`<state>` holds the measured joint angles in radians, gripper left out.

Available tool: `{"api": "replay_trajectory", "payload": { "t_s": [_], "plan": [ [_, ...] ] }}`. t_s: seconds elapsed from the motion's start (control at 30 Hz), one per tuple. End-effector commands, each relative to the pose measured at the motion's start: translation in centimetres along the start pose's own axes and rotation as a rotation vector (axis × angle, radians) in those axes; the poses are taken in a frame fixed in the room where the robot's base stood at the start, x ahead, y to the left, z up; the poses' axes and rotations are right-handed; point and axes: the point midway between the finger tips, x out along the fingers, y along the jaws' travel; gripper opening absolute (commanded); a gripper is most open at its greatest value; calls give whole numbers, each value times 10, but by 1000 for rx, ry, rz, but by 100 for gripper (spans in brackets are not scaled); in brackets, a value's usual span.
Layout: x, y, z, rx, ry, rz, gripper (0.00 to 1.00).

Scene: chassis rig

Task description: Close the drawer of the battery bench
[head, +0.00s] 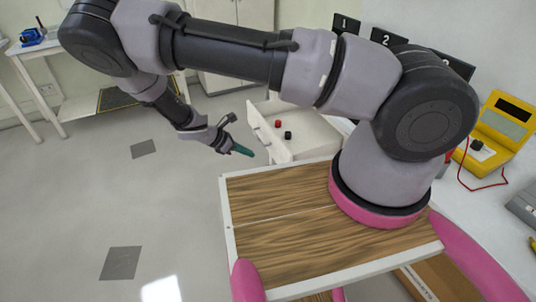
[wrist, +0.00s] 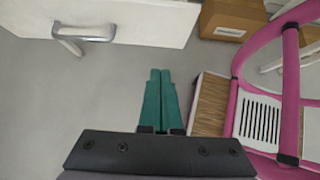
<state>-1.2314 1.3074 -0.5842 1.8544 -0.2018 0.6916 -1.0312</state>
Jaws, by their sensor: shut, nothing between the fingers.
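The white drawer (head: 300,131) of the bench stands pulled out in the head view, with small red and black pieces lying in it. Its front panel (head: 268,136) faces my gripper (head: 241,150). In the wrist view the drawer front (wrist: 145,18) spans the upper left, with a grey bar handle (wrist: 84,34). My gripper also shows in the wrist view (wrist: 160,75); its teal fingers are together with nothing between them. It is in front of the drawer, apart from the panel and to the right of the handle in the wrist view.
A cardboard box (wrist: 231,20) sits on the floor right of the drawer front. A yellow meter (head: 500,128) with a red lead stands on the bench top (head: 480,225). A side table (head: 50,46) stands at far left. The grey floor (head: 185,195) left of my gripper is clear.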

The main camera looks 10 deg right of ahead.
Motion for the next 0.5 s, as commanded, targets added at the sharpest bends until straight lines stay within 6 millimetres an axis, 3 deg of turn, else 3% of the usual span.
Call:
{"api": "replay_trajectory", "payload": {
  "t_s": [0.17,0.5],
  "plan": [
    [22,-1,1,-1,-4,-3,0],
    [94,-1,1,0,-3,-4,0]
  ]
}}
